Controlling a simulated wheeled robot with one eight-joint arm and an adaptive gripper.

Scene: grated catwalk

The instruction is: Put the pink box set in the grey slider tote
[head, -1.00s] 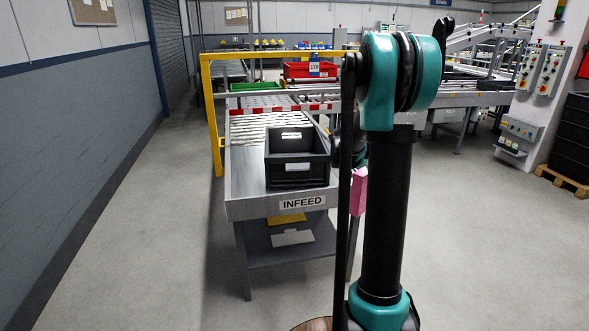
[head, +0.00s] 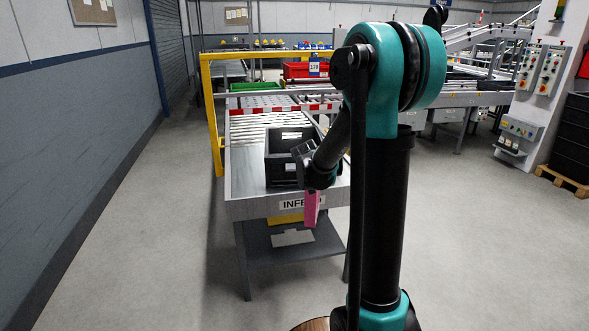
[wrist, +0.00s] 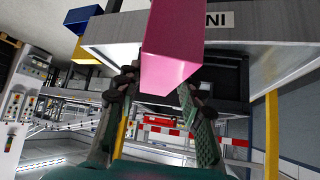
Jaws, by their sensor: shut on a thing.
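The pink box set (head: 312,209) hangs upright from my gripper (head: 315,190), in front of the INFEED table's front edge. In the wrist view the pink box set (wrist: 178,45) sits between the two fingers of my gripper (wrist: 162,95), which is shut on it. The dark grey tote (head: 280,173) stands on the table, just behind and left of my gripper. My arm hides its right side. The part of its inside that shows looks dark, and I cannot tell whether it is empty.
The INFEED table (head: 245,183) has bare metal around the tote and a roller conveyor (head: 262,133) behind. A yellow frame (head: 213,120) stands at its left. A red tote (head: 300,70) is farther back. The floor left of the table is clear.

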